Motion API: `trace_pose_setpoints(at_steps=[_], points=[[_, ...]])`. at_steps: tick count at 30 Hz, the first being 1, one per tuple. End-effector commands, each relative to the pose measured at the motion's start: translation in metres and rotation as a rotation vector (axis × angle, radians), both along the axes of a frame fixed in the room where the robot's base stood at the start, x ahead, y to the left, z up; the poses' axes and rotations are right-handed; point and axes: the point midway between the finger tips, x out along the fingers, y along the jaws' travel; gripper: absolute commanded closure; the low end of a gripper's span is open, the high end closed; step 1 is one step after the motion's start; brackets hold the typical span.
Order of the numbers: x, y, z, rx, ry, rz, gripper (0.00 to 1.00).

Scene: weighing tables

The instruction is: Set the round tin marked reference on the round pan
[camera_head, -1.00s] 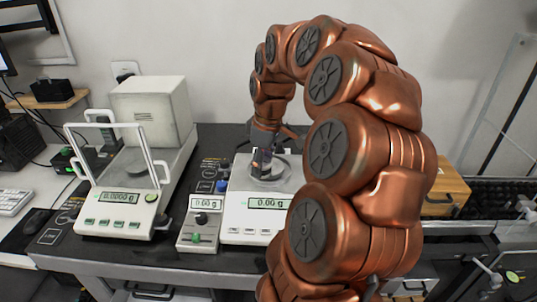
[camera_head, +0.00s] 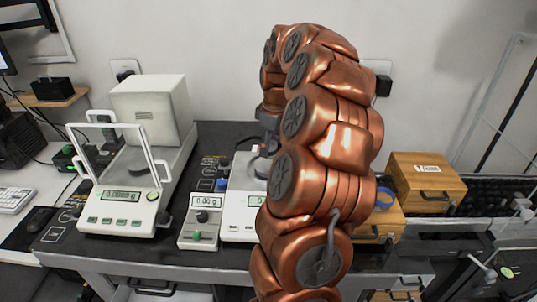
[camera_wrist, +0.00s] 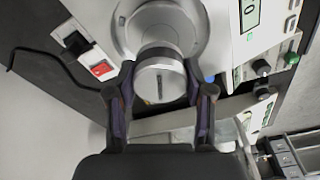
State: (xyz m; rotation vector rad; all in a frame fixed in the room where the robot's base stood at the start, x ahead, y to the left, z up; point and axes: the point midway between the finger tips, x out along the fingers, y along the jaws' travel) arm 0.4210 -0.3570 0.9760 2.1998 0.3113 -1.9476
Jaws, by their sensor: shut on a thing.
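In the wrist view my gripper (camera_wrist: 159,73) is shut on a round grey metal tin (camera_wrist: 160,83) with a dark slot-like mark on its end. No readable word shows on it. The round pan (camera_wrist: 160,17) of the balance lies just beyond the tin, and the tin overlaps its near edge in the picture. I cannot tell whether they touch. In the head view the balance (camera_head: 240,212) is partly behind my arm, with a bit of its pan (camera_head: 262,167) showing.
A framed balance (camera_head: 118,207) reading zeros stands at left before a white box (camera_head: 150,110). A small control unit (camera_head: 200,230) sits between the balances. Wooden boxes (camera_head: 428,180) stand at right. A red switch (camera_wrist: 102,69) is beside the pan in the wrist view.

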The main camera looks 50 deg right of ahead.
Motion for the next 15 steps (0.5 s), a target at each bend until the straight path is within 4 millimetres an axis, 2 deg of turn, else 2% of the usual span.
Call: trace_pose_setpoints(at_steps=[10, 15], points=[[-0.001, 0.001, -0.03, 0.004, 0.004, 0.0, 0.84], [-0.001, 0.001, -0.035, 0.002, 0.001, 0.0, 0.84]])
